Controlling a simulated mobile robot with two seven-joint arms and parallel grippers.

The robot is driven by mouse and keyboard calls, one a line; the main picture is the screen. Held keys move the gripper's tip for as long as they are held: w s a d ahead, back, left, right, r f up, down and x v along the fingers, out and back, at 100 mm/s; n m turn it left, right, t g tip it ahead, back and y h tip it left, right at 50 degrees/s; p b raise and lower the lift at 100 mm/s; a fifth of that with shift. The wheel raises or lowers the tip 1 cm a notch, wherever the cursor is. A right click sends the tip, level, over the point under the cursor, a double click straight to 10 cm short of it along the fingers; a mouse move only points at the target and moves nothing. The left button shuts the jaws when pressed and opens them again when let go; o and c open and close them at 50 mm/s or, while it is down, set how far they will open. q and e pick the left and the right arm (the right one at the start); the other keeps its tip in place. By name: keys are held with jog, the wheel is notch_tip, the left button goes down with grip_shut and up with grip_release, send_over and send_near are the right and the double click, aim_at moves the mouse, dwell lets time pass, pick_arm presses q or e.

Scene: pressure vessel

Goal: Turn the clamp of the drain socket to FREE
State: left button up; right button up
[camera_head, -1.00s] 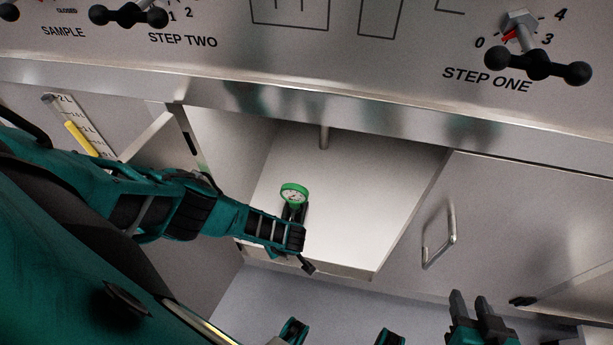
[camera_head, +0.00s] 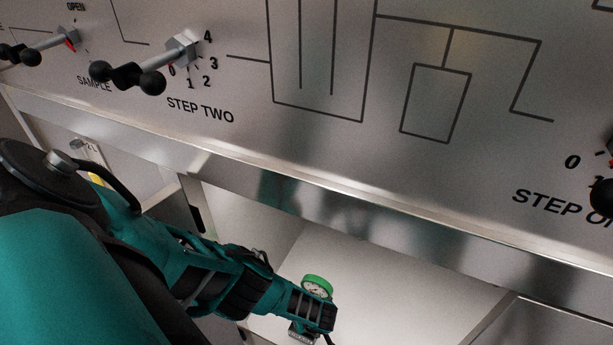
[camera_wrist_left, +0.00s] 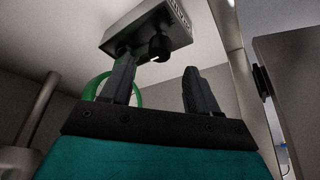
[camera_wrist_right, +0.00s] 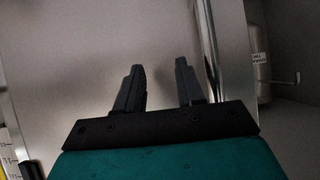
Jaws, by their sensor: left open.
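My left arm reaches into the open bay under the panel in the head view. A green-rimmed gauge (camera_head: 317,287) shows just behind its wrist. In the left wrist view my left gripper (camera_wrist_left: 157,72) is open and empty. A grey box (camera_wrist_left: 150,28) with a small unreadable label and a black knob (camera_wrist_left: 160,46) is just beyond the fingertips. A green ring (camera_wrist_left: 97,84) shows partly behind the left finger. I cannot tell which part is the drain socket's clamp. My right gripper (camera_wrist_right: 159,68) is open and empty, in the right wrist view only.
The steel panel carries the STEP TWO handle (camera_head: 143,78) and the SAMPLE handle (camera_head: 38,47) above the bay. The panel's lower ledge (camera_head: 330,205) overhangs the bay. A metal pipe (camera_wrist_left: 42,112) stands left of my left gripper. A plain metal surface (camera_wrist_right: 90,60) faces my right gripper.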

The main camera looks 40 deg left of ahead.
pick_arm(q)
jog(key=b+x, duration=0.3)
jog(key=x, duration=0.2)
jog(key=shift+d+b, duration=0.1)
jog(key=shift+b, duration=0.2)
jog(key=shift+w+f+b, duration=0.1)
jog(key=shift+f+b, duration=0.2)
jog(key=shift+b, duration=0.05)
jog(key=shift+c, duration=0.3)
jog(key=c, duration=1)
jog(key=shift+a, duration=0.25)
